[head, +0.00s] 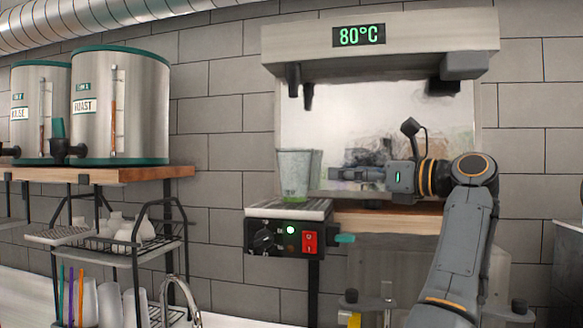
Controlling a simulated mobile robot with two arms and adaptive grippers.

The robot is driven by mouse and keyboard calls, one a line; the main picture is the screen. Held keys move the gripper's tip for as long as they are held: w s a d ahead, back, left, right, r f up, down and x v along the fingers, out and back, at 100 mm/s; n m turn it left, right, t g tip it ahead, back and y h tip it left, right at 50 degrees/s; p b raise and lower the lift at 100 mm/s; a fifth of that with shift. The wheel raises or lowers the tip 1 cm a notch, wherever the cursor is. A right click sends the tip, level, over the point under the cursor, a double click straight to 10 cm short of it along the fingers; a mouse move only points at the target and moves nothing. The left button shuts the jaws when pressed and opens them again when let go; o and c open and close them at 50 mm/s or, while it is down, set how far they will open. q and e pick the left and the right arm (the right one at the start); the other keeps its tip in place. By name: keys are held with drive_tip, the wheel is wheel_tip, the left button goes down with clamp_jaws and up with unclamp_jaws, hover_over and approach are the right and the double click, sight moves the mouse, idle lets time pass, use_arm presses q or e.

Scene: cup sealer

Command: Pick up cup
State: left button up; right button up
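A clear, greenish-tinted cup (293,178) stands upright on the slatted metal top (286,207) of the machine, at its left side. A second, fainter cup-like outline shows just behind its right edge; I cannot tell whether it is a reflection. My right gripper (338,173) reaches in from the right at about the cup's height and points left at it. A small gap shows between its fingertips and the cup. The fingers are seen side-on, so their opening is unclear. My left gripper is not in view.
The machine's upper housing with an 80°C display (359,35) overhangs the cup. A control box with a red switch (310,241) sits below. Two steel dispensers (145,105) stand on a wooden shelf (150,174) at left, above a rack with white vessels (128,232).

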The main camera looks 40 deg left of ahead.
sight(307, 170)
use_arm(q)
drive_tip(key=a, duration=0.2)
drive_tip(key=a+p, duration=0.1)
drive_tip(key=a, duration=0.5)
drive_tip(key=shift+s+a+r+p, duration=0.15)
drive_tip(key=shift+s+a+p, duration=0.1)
drive_tip(key=shift+p, duration=0.1)
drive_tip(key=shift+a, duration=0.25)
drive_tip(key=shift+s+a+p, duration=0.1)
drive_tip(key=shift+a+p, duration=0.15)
drive_tip(key=shift+p, duration=0.05)
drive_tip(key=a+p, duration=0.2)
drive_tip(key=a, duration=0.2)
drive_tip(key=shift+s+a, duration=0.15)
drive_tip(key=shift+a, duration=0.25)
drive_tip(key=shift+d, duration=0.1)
use_arm(e)
drive_tip(key=r, duration=0.2)
drive_tip(key=a+r, duration=0.1)
drive_tip(key=r, duration=0.2)
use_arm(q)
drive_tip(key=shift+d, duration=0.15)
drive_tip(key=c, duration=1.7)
use_arm(e)
drive_tip(key=shift+d, duration=0.15)
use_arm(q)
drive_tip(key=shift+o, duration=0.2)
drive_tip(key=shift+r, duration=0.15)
use_arm(e)
drive_tip(key=shift+f, duration=0.1)
